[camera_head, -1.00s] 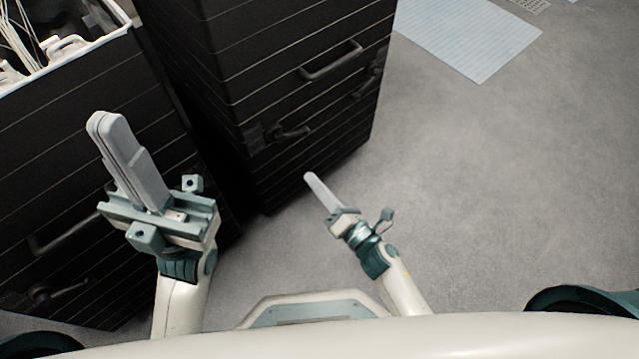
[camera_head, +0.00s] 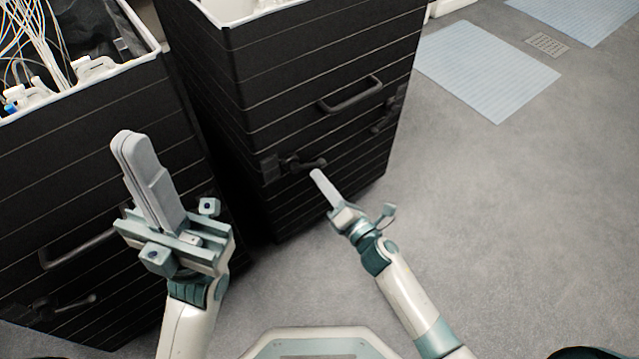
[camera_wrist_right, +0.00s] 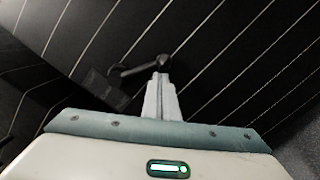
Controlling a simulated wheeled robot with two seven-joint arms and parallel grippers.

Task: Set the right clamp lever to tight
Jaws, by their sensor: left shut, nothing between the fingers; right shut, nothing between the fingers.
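A black clamp lever (camera_head: 302,164) sits on the front face of the right-hand black bin (camera_head: 300,110), beside its dark block (camera_head: 270,168). In the right wrist view the lever (camera_wrist_right: 140,70) slants up to a round knob at its right end. My right gripper (camera_head: 317,174) is shut and empty, its tips just below the knob end. In the wrist view the tips (camera_wrist_right: 161,82) overlap the knob's underside; I cannot tell if they touch. My left gripper (camera_head: 124,140) is shut and empty in front of the left black bin (camera_head: 90,150).
Another dark lever-like part (camera_head: 386,118) is at the right bin's right edge, and one (camera_head: 70,305) is low on the left bin. A bar handle (camera_head: 350,95) juts out above the near lever. Grey floor (camera_head: 530,220) to the right is clear, with pale blue mats (camera_head: 485,70).

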